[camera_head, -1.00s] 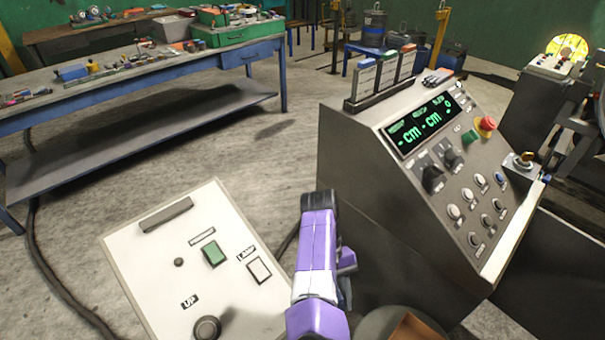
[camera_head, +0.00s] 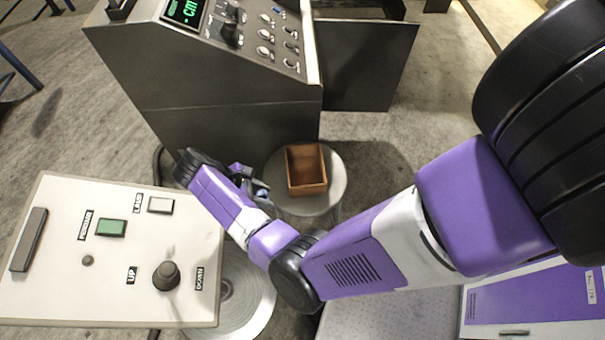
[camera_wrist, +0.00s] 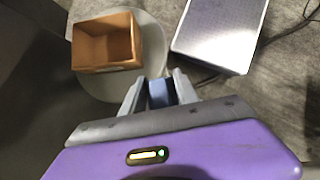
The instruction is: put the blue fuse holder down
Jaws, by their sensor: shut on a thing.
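The blue fuse holder (camera_wrist: 158,93) is a small blue piece between the grey fingers of my gripper (camera_wrist: 160,86) in the wrist view. My gripper is shut on it. In the head view my gripper (camera_head: 262,190) is beside the round grey stool (camera_head: 318,206), just left of the brown open box (camera_head: 306,172); the holder itself is hard to make out there. In the wrist view the box (camera_wrist: 106,65) stands on the stool (camera_wrist: 152,32), ahead and left of the fingers. The part of the box's inside that shows looks empty.
A dark control console (camera_head: 230,110) stands behind the stool. A pale panel (camera_head: 60,265) with a knob and buttons is at the left. A speckled grey plate (camera_wrist: 222,25) lies right of the stool in the wrist view.

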